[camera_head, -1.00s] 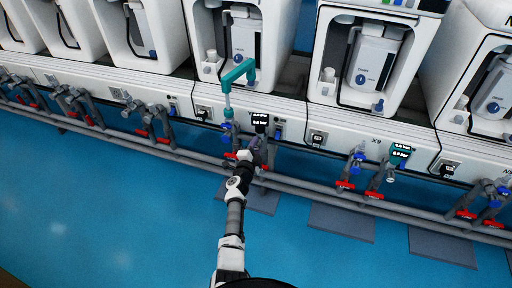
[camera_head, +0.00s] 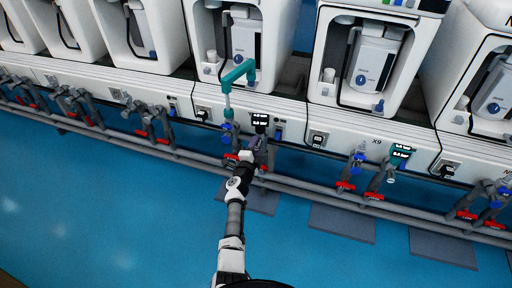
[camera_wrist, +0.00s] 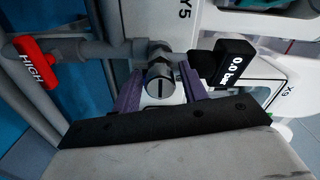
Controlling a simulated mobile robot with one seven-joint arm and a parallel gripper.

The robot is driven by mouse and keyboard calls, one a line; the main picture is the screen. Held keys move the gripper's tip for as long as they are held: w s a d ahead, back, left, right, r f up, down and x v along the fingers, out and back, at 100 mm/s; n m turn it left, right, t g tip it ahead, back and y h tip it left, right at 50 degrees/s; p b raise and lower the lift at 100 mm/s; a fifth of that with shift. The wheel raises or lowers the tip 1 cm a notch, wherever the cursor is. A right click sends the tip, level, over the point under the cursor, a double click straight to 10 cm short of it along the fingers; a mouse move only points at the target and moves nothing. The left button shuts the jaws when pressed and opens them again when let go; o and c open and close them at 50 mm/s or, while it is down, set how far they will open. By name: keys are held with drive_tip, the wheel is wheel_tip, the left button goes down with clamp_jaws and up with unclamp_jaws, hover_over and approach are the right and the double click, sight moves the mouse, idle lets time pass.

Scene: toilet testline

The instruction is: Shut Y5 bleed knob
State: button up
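The Y5 bleed knob (camera_wrist: 160,82), a round silver cap with a dark slot, shows in the middle of the wrist view, below the "Y5" label. My gripper (camera_wrist: 162,88) has one purple finger on each side of it. The fingers stand apart, with a narrow gap visible beside the knob, so they look open around it; contact at the tips is not clear. In the head view my gripper (camera_head: 254,146) is at the pipework below the teal pipe, and the knob is hidden there.
A black gauge (camera_wrist: 232,62) reading 0.0 bar is close to the right finger. A red handle marked HIGH (camera_wrist: 36,62) is on the pipe to the left. A teal bent pipe (camera_head: 238,75) rises above my gripper. The blue floor (camera_head: 110,220) in front is clear.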

drive_tip(key=shift+o, duration=0.5)
drive_tip(key=shift+s, duration=0.25)
drive_tip(key=p+v, duration=0.6)
drive_tip(key=v, duration=0.7)
drive_tip(key=shift+s, duration=0.15)
drive_tip(key=shift+a+r, duration=0.1)
drive_tip(key=shift+a, duration=0.05)
